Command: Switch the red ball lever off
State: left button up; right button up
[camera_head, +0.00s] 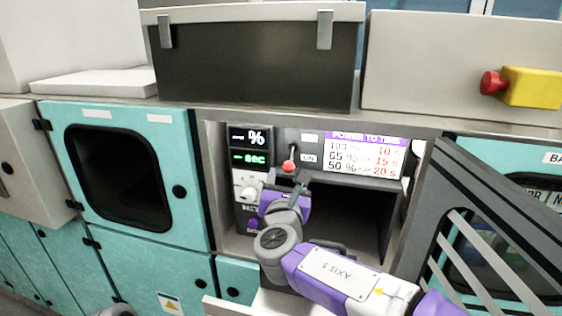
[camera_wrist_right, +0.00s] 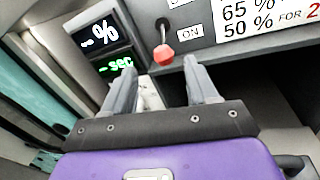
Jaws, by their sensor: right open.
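My right gripper (camera_head: 298,187) is just below the lever in the head view. In the wrist view the right gripper (camera_wrist_right: 160,62) has its fingers apart, with nothing held. I cannot tell whether a finger touches the ball. My left gripper is not in view.
The display column (camera_head: 250,160) with a white knob (camera_head: 247,194) stands left of the lever. An open grey door (camera_head: 480,225) stands at right. A red button on a yellow box (camera_head: 530,87) is above.

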aim_at(288, 171)
jog(key=w, duration=0.5)
jog(key=w+d+f+p, duration=0.1)
jog(key=w, duration=0.2)
jog(key=shift+d, duration=0.1)
grip_shut()
